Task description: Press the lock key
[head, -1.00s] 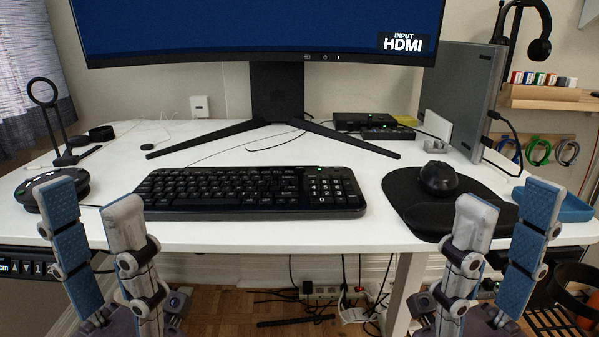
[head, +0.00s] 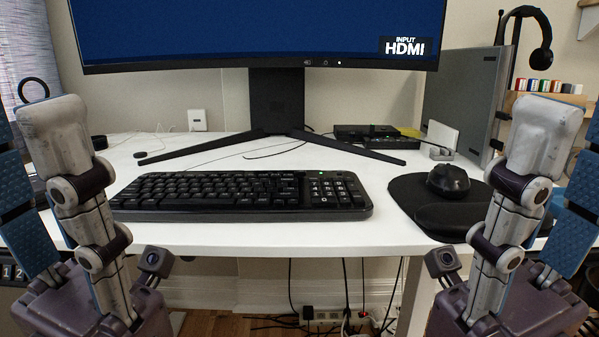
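A black keyboard (head: 238,193) lies near the front of the white desk, with a small green light at the upper right of its main block. A dark control panel with lit digits (head: 12,274) is under the desk's front left edge, mostly hidden by my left gripper. I cannot make out a key marked lock on either. My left gripper (head: 24,112) is raised at the far left in front of the desk, fingers apart and empty, its blue finger partly out of frame. My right gripper (head: 573,116) is raised at the far right, also open and empty. Neither touches the keyboard or the panel.
A mouse (head: 448,181) sits on a black mouse pad (head: 428,208) right of the keyboard. A monitor on a splayed stand (head: 277,100) stands behind. A grey upright box (head: 462,95) is at the back right. The white desk (head: 290,236) is clear in front of the keyboard.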

